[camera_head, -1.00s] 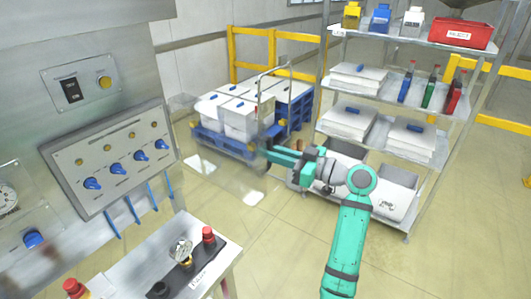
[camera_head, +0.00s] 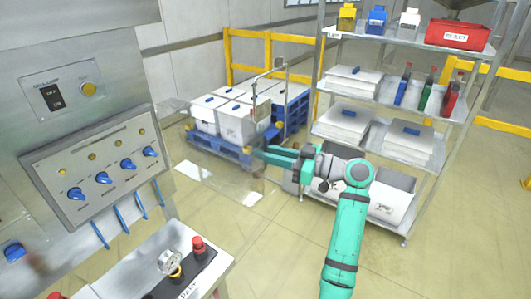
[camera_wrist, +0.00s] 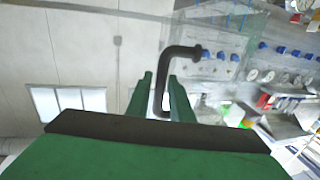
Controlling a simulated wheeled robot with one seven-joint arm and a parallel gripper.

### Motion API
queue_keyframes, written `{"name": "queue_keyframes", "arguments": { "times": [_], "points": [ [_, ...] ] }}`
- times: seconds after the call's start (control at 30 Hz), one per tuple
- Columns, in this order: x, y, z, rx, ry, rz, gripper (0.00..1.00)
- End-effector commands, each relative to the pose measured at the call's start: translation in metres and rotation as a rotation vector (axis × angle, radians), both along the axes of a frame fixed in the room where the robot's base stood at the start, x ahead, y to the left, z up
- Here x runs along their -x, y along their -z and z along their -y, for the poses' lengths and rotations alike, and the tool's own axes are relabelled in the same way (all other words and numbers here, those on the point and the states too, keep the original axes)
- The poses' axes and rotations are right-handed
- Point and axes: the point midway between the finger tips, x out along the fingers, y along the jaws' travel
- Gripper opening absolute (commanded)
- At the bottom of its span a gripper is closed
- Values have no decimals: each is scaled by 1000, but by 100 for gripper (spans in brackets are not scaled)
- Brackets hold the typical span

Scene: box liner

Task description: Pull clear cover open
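My gripper (camera_head: 262,152) reaches left from the teal arm, in front of the clear cover (camera_head: 222,178), a see-through panel that is hard to make out against the floor and pallet. In the wrist view, a dark bent handle (camera_wrist: 162,80) lies between the two green fingers of my gripper (camera_wrist: 160,80). The fingers are apart, with some gap showing beside the handle; firm contact is not visible. In the wrist view a clear panel (camera_wrist: 215,45) shows behind the handle's upper end. The handle is too small to make out in the head view.
A grey machine with a control panel (camera_head: 100,170) stands at the left, with a gauge table (camera_head: 165,270) below. A metal shelf (camera_head: 385,155) with boxes and bottles stands close behind and right of my arm. White boxes (camera_head: 238,122) sit on a blue pallet (camera_head: 225,147). Front floor is clear.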

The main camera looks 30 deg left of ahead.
Motion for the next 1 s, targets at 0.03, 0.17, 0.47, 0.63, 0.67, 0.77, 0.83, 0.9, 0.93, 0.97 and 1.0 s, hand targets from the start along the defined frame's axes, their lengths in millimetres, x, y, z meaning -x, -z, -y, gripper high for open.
{"name": "queue_keyframes", "arguments": {
  "times": [0.03,0.17,0.47,0.63,0.67,0.77,0.83,0.9,0.93,0.97,1.0],
  "points": [
    [1,0,-1,0,-2,1,20],
    [1,-1,-1,0,-3,1,20],
    [-5,-1,34,0,1,1,20],
    [-11,-1,67,-1,2,1,20],
    [-11,-1,72,0,1,1,20],
    [-14,0,87,0,2,0,20],
    [-15,-1,95,0,1,1,20],
    [-16,-1,101,0,1,1,20],
    [-16,-1,103,0,1,1,20],
    [-16,-1,105,0,1,2,20],
    [-16,-1,106,0,0,2,20]
  ]
}}
